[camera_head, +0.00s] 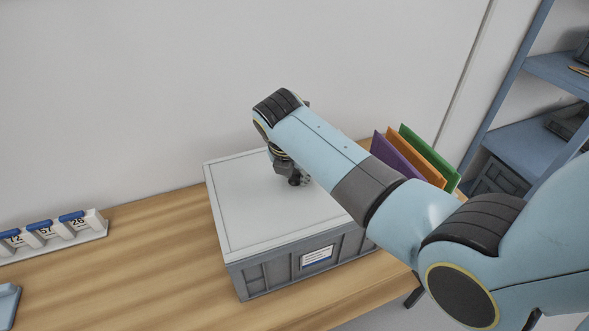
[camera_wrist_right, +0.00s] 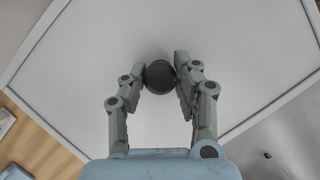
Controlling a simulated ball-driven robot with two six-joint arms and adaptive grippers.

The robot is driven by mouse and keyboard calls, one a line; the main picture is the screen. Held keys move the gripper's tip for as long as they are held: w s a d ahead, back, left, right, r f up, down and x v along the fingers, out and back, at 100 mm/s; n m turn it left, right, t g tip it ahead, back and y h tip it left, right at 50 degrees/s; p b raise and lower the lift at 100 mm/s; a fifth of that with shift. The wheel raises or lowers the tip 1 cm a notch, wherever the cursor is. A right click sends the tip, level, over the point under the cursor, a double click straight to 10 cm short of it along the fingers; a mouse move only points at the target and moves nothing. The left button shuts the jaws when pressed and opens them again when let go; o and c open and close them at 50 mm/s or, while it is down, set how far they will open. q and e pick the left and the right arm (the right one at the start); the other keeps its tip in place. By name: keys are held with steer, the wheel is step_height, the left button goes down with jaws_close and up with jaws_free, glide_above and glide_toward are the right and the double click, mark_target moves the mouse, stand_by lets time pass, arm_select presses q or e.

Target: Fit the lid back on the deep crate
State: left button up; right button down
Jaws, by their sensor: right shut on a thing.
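The deep crate (camera_head: 275,275) is grey with a white label on its front and stands on the wooden table. The pale grey lid (camera_head: 240,215) lies over the crate's top, its edges close to the crate's walls; my arm hides its right part. My right gripper (camera_head: 296,181) is over the middle of the lid. In the right wrist view my right gripper (camera_wrist_right: 160,78) is shut on the lid's dark round knob (camera_wrist_right: 159,75), and the lid (camera_wrist_right: 95,60) fills most of the picture. I cannot tell whether the lid is fully seated. My left gripper is not in view.
The table (camera_head: 150,250) has a rack of numbered blocks (camera_head: 50,235) at the left and a blue tray (camera_head: 8,300) at the left edge. Purple, orange and green folders (camera_head: 415,155) stand behind the crate at the right. A blue shelf unit (camera_head: 525,150) is further right.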

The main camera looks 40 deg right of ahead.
steer(key=c, duration=0.9)
jaws_free()
steer(key=v, duration=1.2)
